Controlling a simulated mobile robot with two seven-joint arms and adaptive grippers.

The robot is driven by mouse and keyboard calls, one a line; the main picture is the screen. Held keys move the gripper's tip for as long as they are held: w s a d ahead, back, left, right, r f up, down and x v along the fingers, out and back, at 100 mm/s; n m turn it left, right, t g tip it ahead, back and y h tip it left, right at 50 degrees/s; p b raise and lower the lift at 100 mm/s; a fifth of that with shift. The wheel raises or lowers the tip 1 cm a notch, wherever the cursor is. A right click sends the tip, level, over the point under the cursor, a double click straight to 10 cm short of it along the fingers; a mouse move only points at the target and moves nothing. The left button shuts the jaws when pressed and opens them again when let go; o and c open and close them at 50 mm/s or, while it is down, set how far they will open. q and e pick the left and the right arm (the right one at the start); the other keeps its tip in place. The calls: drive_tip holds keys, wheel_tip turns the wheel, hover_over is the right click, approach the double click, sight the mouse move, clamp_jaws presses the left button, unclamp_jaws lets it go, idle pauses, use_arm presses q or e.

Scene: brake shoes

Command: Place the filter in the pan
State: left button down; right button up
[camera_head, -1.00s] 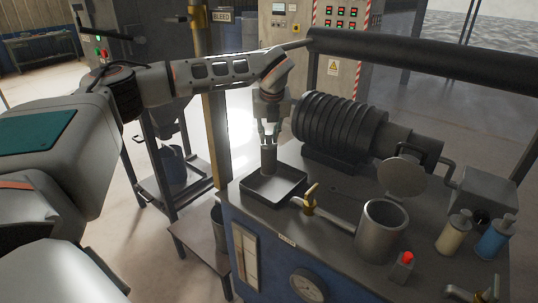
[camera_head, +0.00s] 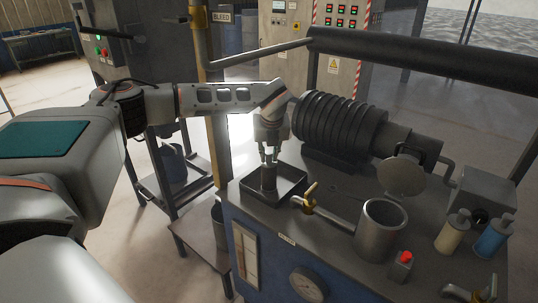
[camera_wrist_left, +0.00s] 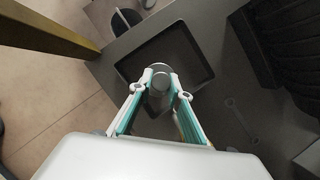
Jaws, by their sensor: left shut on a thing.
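The filter (camera_head: 269,178) is a dark grey upright cylinder. It is inside the outline of the pan (camera_head: 287,198), a dark square tray on the bench's left front corner. My left gripper (camera_head: 270,158) is above the pan, shut on the upper part of the filter. In the left wrist view the filter (camera_wrist_left: 160,84) shows between the fingertips, with the pan (camera_wrist_left: 205,62) behind it. I cannot tell whether the filter's base touches the pan floor. My right gripper is not in view.
A large ribbed black cylinder (camera_head: 335,128) lies behind the pan.

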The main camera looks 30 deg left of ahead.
use_arm(q)
drive_tip(key=c, duration=2)
unclamp_jaws()
drive_tip(key=shift+f, duration=0.1)
drive_tip(key=shift+o, duration=0.6)
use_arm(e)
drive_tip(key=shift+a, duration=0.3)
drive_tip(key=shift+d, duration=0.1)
use_arm(q)
drive_tip(key=shift+d+r, duration=0.1)
drive_tip(key=shift+r, duration=0.35)
drive_tip(key=b+v, duration=0.1)
drive_tip(key=v, duration=1)
drive_tip(key=shift+r+b, duration=0.25)
drive_tip(key=shift+b, duration=0.05)
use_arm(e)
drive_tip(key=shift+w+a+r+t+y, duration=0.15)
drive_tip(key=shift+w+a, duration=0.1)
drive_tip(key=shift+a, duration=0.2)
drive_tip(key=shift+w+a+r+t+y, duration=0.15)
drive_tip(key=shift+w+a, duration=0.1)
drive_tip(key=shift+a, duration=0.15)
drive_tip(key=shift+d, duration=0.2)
